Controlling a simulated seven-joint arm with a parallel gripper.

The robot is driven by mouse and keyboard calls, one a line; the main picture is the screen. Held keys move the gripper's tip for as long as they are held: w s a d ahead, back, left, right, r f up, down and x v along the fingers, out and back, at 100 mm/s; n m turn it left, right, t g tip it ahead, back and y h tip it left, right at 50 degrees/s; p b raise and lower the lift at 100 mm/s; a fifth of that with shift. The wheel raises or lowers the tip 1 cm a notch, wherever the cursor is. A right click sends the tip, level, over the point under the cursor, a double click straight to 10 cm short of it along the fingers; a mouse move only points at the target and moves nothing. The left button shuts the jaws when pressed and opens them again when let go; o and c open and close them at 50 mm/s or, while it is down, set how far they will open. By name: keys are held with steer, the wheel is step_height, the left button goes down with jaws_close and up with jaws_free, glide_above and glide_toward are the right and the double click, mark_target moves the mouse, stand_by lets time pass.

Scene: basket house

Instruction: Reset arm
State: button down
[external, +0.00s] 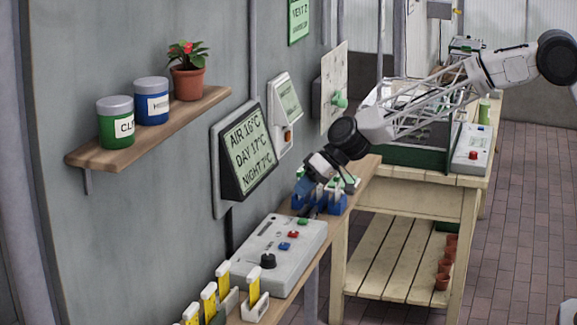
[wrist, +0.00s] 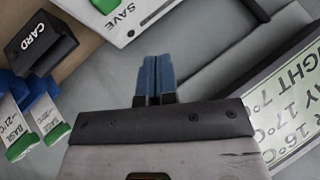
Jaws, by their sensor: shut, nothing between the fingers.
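My gripper (external: 305,190) hangs at the end of my arm over the narrow wooden shelf, beyond the far end of the grey control box (external: 290,251) and near the wall display. In the wrist view, the blue fingers of my gripper (wrist: 157,76) are together with nothing between them. The box's white face (wrist: 160,12) shows at the top there, with the word SAVE and a green button. In the external view the box carries a black knob and red, blue and green buttons. My arm partly hides the shelf behind it.
A blue holder (external: 334,203) with cards is close beside my gripper. A black CARD slot (wrist: 38,42) and labelled cards (wrist: 42,108) show in the wrist view. The wall display (external: 245,153) is left of my gripper. Yellow-labelled cards (external: 209,300) stand in front. A wooden bench (external: 400,270) is right.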

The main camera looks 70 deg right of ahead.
steer(key=s+d+r+n+g+h, duration=0.15)
steer(key=s+r, duration=0.25)
steer(key=s, duration=0.6)
steer(key=s+d+r, duration=0.2)
steer(key=s+r, duration=0.2)
steer(key=s, duration=0.7)
steer(key=s+d+r+g, duration=0.1)
steer(key=s+r, duration=0.2)
steer(key=s, duration=0.7)
steer(key=s+d+f+h, duration=0.1)
steer(key=s+d, duration=0.1)
steer(key=s, duration=0.9)
steer(key=s+d+f+g+h, duration=0.1)
steer(key=s+d+f, duration=0.1)
steer(key=s, duration=0.9)
steer(key=s+d+f+g+h, duration=0.1)
steer(key=s+d+h, duration=0.1)
steer(key=s, duration=1)
steer(key=shift+d+f, duration=0.3)
steer(key=shift+d, duration=0.25)
